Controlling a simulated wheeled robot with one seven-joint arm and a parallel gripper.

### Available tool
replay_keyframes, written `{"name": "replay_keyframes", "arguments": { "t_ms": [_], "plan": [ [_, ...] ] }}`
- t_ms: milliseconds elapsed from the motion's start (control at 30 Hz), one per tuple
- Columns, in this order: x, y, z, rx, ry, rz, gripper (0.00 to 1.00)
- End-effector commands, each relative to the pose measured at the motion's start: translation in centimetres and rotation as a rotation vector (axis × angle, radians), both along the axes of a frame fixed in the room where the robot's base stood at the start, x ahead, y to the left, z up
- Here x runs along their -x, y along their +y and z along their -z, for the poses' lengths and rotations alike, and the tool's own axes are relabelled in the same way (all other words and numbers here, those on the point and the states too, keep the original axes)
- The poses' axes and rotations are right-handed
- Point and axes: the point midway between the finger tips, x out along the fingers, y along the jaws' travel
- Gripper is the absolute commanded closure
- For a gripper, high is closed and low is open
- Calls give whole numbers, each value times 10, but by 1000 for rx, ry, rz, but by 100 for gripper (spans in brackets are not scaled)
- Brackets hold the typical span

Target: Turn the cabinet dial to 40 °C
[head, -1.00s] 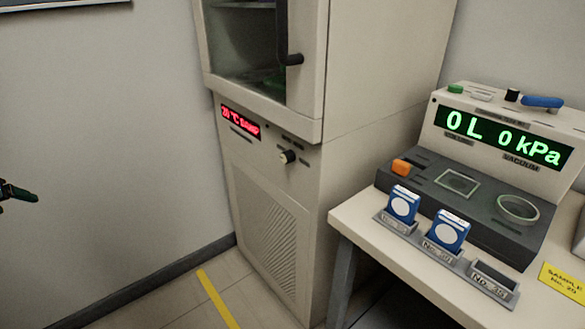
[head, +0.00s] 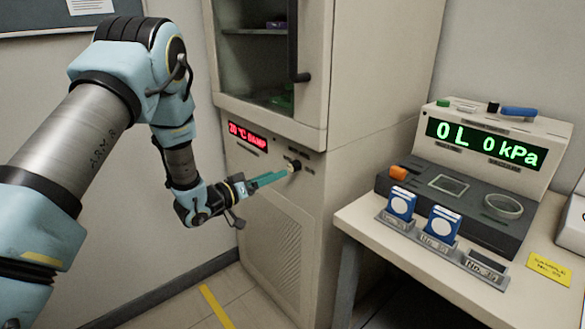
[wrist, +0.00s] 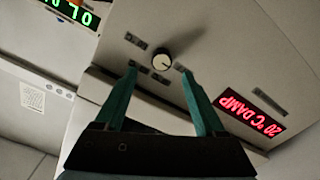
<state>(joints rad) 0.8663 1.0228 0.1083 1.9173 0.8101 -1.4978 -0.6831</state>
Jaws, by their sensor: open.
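The cabinet (head: 268,185) stands in the middle of the head view, its door shut. Its red display (head: 248,137) reads 20 °C DAMP; the display also shows in the wrist view (wrist: 252,112), turned over. The dial (wrist: 162,61) is a small round knob with a pale face and dark rim, to the right of the display in the head view (head: 294,165). My gripper (head: 288,171) points at the dial with green fingers. In the wrist view my gripper (wrist: 158,72) is open, the dial between and just beyond the fingertips. I cannot tell whether a finger touches it.
A table (head: 365,218) on the right carries a machine with a green display (head: 486,143) reading 0 L 0 kPa. Two blue-and-white cartridges (head: 402,202) stand in a grey rack on it. The cabinet door handle (head: 299,50) hangs above the dial.

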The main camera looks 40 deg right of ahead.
Motion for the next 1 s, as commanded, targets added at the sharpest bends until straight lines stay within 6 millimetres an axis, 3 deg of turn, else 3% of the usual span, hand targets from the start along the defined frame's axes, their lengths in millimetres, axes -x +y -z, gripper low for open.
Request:
{"name": "replay_keyframes", "arguments": {
  "t_ms": [100, 333, 767, 1000],
  "plan": [
    [2, -24, -2, 0, -1, 2, 28],
    [3, -57, -1, -1, -1, 0, 28],
    [2, -68, 0, -1, -1, -3, 28],
    [2, -68, 0, -1, -1, -3, 53]
  ]
}}
